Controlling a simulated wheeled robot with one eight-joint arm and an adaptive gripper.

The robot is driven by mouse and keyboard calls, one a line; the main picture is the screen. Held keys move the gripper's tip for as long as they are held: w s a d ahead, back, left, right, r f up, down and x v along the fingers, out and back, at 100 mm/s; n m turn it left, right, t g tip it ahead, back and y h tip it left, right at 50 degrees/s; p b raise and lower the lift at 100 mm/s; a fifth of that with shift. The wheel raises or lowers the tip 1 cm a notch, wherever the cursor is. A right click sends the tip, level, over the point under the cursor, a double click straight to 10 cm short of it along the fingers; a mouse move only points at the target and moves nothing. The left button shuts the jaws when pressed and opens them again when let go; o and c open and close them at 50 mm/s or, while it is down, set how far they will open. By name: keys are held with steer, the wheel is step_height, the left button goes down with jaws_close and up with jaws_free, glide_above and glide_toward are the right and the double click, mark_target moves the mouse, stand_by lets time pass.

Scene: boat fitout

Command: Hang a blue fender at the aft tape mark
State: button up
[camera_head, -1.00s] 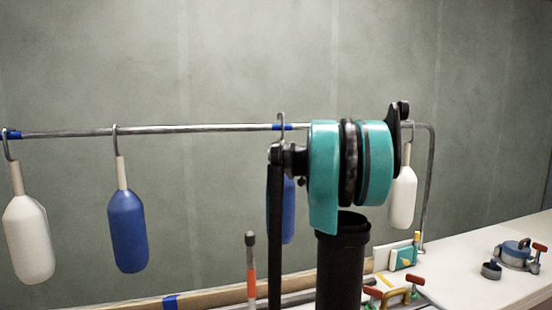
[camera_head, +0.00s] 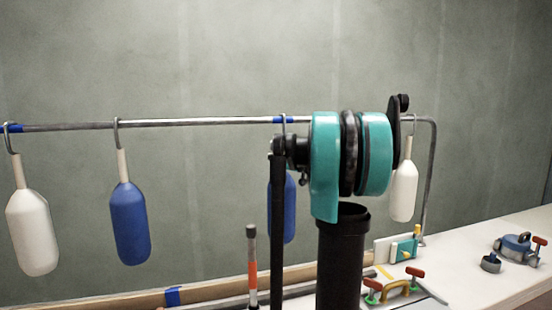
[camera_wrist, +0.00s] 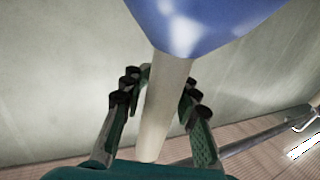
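A blue fender (camera_head: 282,215) hangs partly behind my arm in the head view, its hook (camera_head: 283,118) on the rail at a blue tape mark (camera_head: 292,119). The wrist view shows a blue fender body (camera_wrist: 200,20) at the top, with its pale neck (camera_wrist: 165,105) between the fingers of my gripper (camera_wrist: 167,80). The fingers stand on either side of the neck, with a visible gap on the left. My gripper is hidden in the head view. Another blue fender (camera_head: 130,222) hangs further left. A second tape mark (camera_head: 12,128) is at the rail's left end.
White fenders hang at the left (camera_head: 32,232) and right (camera_head: 403,190) of the rail (camera_head: 200,123). An orange-banded stick (camera_head: 252,270) stands by the wooden ledge (camera_head: 210,291). Clamps (camera_head: 398,288) and a blue-topped fitting (camera_head: 516,245) occupy the white bench (camera_head: 460,270).

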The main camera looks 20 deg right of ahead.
steer(key=shift+o, duration=1.1)
steer(key=shift+s, duration=0.1)
steer(key=v, duration=1.2)
